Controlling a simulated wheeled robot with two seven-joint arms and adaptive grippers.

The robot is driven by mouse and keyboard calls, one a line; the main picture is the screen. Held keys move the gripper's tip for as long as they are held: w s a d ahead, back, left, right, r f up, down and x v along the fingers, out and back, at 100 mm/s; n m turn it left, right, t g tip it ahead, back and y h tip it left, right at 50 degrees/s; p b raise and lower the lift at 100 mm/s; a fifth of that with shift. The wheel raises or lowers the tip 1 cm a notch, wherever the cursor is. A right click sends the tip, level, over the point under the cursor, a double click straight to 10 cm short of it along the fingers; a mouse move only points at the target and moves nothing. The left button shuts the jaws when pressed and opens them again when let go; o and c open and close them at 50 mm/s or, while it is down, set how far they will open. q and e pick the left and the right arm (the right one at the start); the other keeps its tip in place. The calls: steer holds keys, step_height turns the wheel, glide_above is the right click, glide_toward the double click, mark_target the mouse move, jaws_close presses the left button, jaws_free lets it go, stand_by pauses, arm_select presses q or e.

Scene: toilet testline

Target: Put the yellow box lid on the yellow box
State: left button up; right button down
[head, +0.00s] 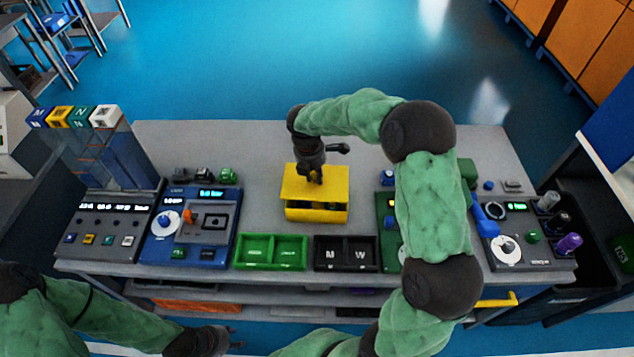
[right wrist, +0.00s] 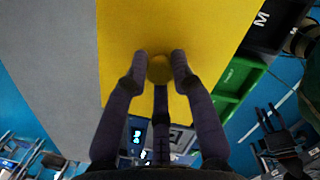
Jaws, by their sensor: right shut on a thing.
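The yellow box lid (head: 330,181) is a flat yellow plate over the yellow box (head: 318,214) near the middle of the table. In the head view a dark gap shows between the lid and the box's front wall, and the lid's left edge reaches a little past the box. My right gripper (head: 314,178) points down and is shut on the lid's knob. In the right wrist view the fingers (right wrist: 160,68) pinch the round yellow knob (right wrist: 160,72), and the lid (right wrist: 180,25) hides the box. My left gripper (head: 232,338) is low at the front, away from the box; its finger opening is unclear.
A green tray (head: 271,238) and a black tray (head: 346,239) stand in front of the box. A blue device (head: 165,250) is on the left and a grey device (head: 505,270) on the right. The table's back left (head: 225,145) is clear. My right arm hides part of the right side.

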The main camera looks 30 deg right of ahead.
steer(key=shift+w+d+f, duration=0.3)
steer(key=shift+d+f, duration=0.15)
steer(key=shift+f, duration=0.25)
steer(key=shift+w+d+f+b, duration=0.15)
steer(key=shift+f+b, duration=0.45)
steer(key=shift+f, duration=1.05)
steer(key=shift+f, duration=0.5)
steer(key=shift+f, duration=0.1)
steer(key=c, duration=1)
jaws_free()
steer(key=shift+c, duration=0.2)
